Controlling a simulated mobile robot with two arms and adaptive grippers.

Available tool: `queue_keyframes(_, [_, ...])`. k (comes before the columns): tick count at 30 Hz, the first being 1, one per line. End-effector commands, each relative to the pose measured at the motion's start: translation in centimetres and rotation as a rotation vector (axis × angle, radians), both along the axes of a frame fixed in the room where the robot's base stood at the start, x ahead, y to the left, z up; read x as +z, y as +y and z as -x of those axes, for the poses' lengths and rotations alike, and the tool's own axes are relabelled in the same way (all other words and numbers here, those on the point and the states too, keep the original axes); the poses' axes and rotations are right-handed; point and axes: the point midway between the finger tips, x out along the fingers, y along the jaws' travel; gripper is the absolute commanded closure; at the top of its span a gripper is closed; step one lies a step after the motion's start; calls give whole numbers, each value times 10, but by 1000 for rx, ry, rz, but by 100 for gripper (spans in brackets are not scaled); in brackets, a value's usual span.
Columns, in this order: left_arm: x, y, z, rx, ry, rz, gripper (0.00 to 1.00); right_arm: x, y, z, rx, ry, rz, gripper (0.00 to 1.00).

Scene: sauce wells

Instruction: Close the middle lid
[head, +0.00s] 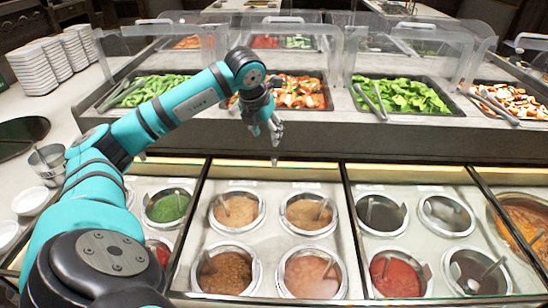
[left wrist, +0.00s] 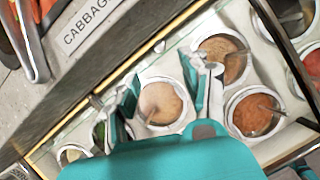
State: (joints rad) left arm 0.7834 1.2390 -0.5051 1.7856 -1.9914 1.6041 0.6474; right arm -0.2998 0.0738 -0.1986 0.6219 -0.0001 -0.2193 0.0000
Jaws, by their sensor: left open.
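The middle section of the sauce counter holds several round metal wells with tan, brown and pinkish sauces. The middle lid (head: 310,172) is clear glass with thin gold and dark edging, so its outline is faint. I cannot tell its exact angle. My left gripper (head: 274,140) is over the back edge of the middle section, fingers pointing down, open and empty. In the left wrist view the left gripper (left wrist: 172,90) has its two fingers spread above the wells, with a gold-edged strip nearby. Contact with the lid cannot be made out. My right gripper is not in view.
Salad trays (head: 402,95) with tongs stand behind the wells under clear guards (head: 405,55). Stacked white plates (head: 35,68) and a metal cup (head: 47,160) are at left. More sauce wells (head: 382,213) lie to the right, and a large soup pot (head: 520,228) at far right.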

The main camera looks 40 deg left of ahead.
Motion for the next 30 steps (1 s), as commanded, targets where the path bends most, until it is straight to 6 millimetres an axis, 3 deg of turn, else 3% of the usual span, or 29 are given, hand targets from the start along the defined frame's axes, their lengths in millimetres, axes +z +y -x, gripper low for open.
queue_keyframes(15, [-100,12,-39,1,4,2,54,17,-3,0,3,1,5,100])
queue_keyframes(21, [-118,15,-47,0,0,0,54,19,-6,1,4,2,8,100])
queue_keyframes(30, [-122,15,-48,0,0,-1,54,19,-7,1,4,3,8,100])
